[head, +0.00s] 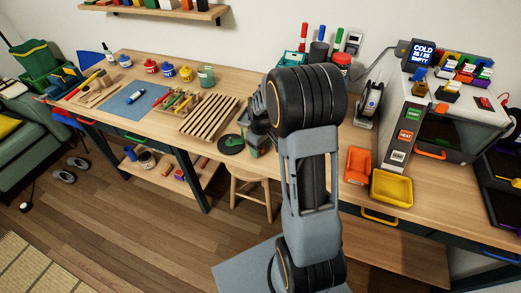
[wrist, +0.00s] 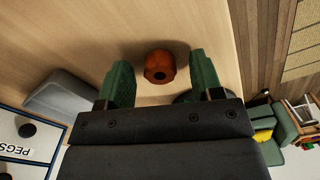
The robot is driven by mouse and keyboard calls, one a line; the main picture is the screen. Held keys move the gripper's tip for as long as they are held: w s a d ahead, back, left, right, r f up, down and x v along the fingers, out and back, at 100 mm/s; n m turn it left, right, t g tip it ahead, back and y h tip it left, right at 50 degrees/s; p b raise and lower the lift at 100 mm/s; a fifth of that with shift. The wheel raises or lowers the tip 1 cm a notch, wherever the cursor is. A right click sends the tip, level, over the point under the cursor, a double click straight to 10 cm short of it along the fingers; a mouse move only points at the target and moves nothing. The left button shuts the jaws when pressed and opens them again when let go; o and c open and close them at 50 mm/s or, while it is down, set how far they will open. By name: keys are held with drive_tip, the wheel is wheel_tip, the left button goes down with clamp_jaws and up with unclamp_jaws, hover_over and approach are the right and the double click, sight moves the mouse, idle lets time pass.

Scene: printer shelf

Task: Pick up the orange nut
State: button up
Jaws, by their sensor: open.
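The orange nut (wrist: 160,64) lies on the wooden table in the wrist view, with a dark hole in its near face. My gripper (wrist: 162,78) is open, with one green finger to the left of the nut and one to the right. Gaps show between the nut and both fingers, and the nut sits near the level of the fingertips. In the head view my gripper (head: 259,146) is over the workbench, partly hidden by my arm. I cannot make out the nut in the head view.
A grey block (wrist: 62,97) and a board marked PEGS (wrist: 28,135) are at the left of the wrist view. In the head view a slatted wooden rack (head: 208,116) and a dark round disc (head: 231,143) lie left of my gripper. Orange (head: 359,164) and yellow (head: 391,188) bins are to the right.

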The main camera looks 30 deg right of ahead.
drive_tip(key=shift+c, duration=0.2)
drive_tip(key=c, duration=0.9)
drive_tip(key=shift+c, duration=0.2)
drive_tip(key=shift+r, duration=0.15)
